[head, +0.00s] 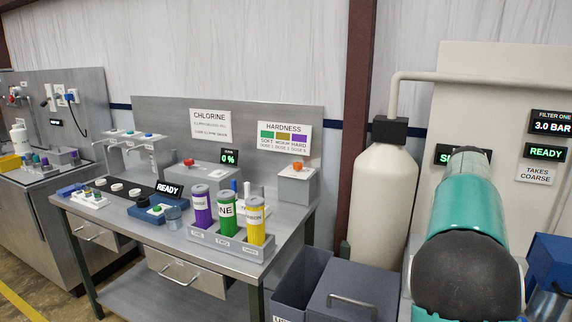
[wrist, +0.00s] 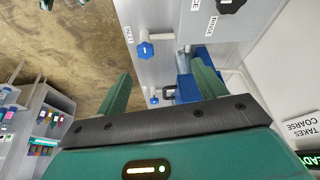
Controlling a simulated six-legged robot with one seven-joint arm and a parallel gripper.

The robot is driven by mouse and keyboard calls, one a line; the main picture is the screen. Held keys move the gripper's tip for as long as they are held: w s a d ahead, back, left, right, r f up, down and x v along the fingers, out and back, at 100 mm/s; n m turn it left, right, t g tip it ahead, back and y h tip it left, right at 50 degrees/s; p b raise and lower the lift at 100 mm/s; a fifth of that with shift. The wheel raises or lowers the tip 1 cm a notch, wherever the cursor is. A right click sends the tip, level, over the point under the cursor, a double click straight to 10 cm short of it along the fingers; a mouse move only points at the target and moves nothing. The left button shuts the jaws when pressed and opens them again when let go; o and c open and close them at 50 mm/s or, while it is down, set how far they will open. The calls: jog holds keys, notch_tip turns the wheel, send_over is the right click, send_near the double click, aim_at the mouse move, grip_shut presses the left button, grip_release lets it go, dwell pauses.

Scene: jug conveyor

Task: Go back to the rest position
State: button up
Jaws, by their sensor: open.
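My gripper (wrist: 161,70) shows in the wrist view with its two green fingers spread wide apart. Nothing is held between them. Past the fingers are a grey panel with blue knobs (wrist: 145,50) and a blue part (wrist: 188,88), partly hidden behind the right finger. I cannot tell how far the fingers are from these. In the head view my teal arm stands raised at the right, in front of the filter panel (head: 455,75). The gripper itself does not show there.
A steel bench (head: 150,232) carries a rack (head: 225,243) with purple, green and yellow cylinders. A cream tank (head: 385,190) and grey bins (head: 300,285) stand between bench and arm. A blue box (head: 550,260) is at far right. Bare floor (wrist: 60,35) shows in the wrist view.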

jog(key=s+a+n+t+y, duration=0.15)
jog(key=s+a+n, duration=0.25)
jog(key=a, duration=0.4)
jog(key=s+a+r+n+t+y, duration=0.1)
jog(key=s+a+n+t, duration=0.1)
jog(key=s+a+n, duration=0.45)
jog(key=s+a+n+t+y, duration=0.1)
jog(key=a+n+t, duration=0.1)
jog(key=a, duration=0.7)
jog(key=s+a+f+n+t, duration=0.1)
jog(key=s+a+f+n, duration=0.4)
jog(key=s+a+n, duration=0.4)
jog(key=shift+s+a+f+y, duration=0.15)
jog(key=shift+s+a+y, duration=0.2)
jog(key=shift+s+a, duration=1.3)
jog(key=shift+w+a+t, duration=0.25)
